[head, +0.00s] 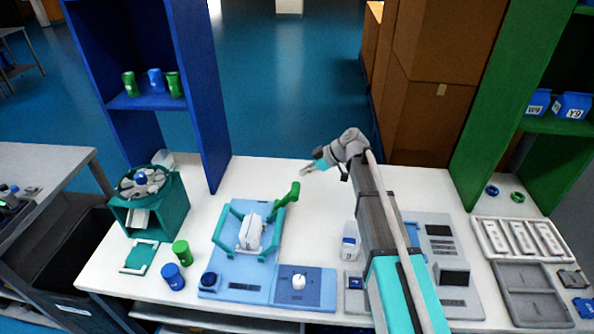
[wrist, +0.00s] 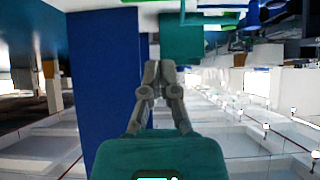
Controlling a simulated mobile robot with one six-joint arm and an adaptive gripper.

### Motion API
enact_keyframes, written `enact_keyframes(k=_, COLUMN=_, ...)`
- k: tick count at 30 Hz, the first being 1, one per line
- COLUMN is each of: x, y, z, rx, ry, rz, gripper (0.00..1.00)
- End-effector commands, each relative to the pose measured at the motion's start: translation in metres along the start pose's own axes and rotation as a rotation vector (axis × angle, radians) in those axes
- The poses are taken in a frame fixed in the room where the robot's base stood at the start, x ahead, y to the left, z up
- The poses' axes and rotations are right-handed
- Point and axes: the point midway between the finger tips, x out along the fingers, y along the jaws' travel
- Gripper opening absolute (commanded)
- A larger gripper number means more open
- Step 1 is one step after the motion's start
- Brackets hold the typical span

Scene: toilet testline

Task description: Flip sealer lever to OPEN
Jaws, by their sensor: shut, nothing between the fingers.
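The sealer (head: 230,263) is a light blue base with a teal frame, standing on the white table, with a white object (head: 250,232) inside the frame. Its lever (head: 288,195) has a bright green grip and sticks up to the right from the frame's back right corner. My gripper (head: 306,171) is shut and empty, just beyond and to the right of the lever's upper end in the head view. They look apart. In the wrist view my gripper (wrist: 158,80) also shows shut; green parts lie at the top edge, but I cannot tell whether they are the lever.
A blue shelf (head: 200,90) stands behind on the left and a green shelf (head: 490,110) on the right. Blue (head: 172,277) and green (head: 181,252) cups and a teal bin (head: 150,208) are left of the sealer. A white bottle (head: 349,241) stands to its right. The table behind is clear.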

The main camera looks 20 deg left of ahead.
Motion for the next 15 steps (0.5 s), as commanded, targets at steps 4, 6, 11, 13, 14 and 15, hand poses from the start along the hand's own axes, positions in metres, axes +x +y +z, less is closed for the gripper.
enact_keyframes(k=4, x=-0.015, y=0.000, z=0.000, rx=0.001, ry=0.000, rz=0.000, gripper=0.00)
enact_keyframes(k=6, x=-0.018, y=0.000, z=0.001, rx=0.001, ry=0.000, rz=0.000, gripper=0.00)
enact_keyframes(k=11, x=-0.021, y=0.000, z=0.002, rx=0.001, ry=0.000, rz=0.000, gripper=0.00)
enact_keyframes(k=13, x=-0.022, y=0.000, z=0.003, rx=0.001, ry=0.000, rz=0.000, gripper=0.00)
enact_keyframes(k=14, x=-0.022, y=0.000, z=0.003, rx=0.001, ry=0.000, rz=0.000, gripper=0.00)
enact_keyframes(k=15, x=-0.022, y=0.000, z=0.003, rx=0.001, ry=0.000, rz=0.001, gripper=0.00)
